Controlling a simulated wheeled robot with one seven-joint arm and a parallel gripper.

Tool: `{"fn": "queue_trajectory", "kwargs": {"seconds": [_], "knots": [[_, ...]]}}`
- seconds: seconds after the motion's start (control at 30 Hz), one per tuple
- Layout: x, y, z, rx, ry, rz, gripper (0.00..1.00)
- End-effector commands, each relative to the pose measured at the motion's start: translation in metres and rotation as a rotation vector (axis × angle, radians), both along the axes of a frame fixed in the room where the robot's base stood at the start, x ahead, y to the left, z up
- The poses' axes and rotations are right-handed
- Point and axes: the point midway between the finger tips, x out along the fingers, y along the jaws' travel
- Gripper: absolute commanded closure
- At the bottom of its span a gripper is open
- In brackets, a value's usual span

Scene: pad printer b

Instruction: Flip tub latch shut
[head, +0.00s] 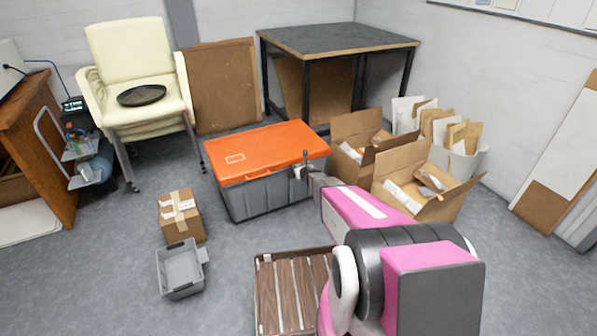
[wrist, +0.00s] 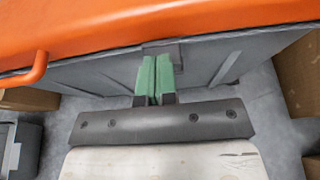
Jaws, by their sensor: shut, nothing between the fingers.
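The grey tub (head: 268,195) with an orange lid (head: 265,150) stands on the floor, and its lid lies flat on top. In the wrist view the lid (wrist: 150,22) crosses the top and the tub's ribbed grey wall (wrist: 100,74) lies beneath it. An orange loop-shaped part (wrist: 28,72) juts from the lid edge at left. A small dark grey piece (wrist: 163,46) sits under the rim, just beyond my fingertips; I cannot tell which part is the latch. My gripper (wrist: 156,62) is shut and empty, its green fingers together, close to the wall. Contact is unclear.
Open cardboard boxes (head: 420,190) stand right of the tub. A small taped box (head: 181,216) and a grey bin (head: 179,270) stand at left. A slatted wooden pallet (head: 290,292) lies in front. Floor shows clear between bin and tub.

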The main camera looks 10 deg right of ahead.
Motion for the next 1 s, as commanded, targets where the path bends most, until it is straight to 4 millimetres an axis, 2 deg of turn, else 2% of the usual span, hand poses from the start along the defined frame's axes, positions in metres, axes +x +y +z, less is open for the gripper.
{"fn": "queue_trajectory", "kwargs": {"seconds": [0.63,1.0], "knots": [[0.001,0.000,0.002,-0.001,0.000,0.000,1.00],[0.001,0.000,0.016,-0.001,-0.001,-0.001,1.00]]}}
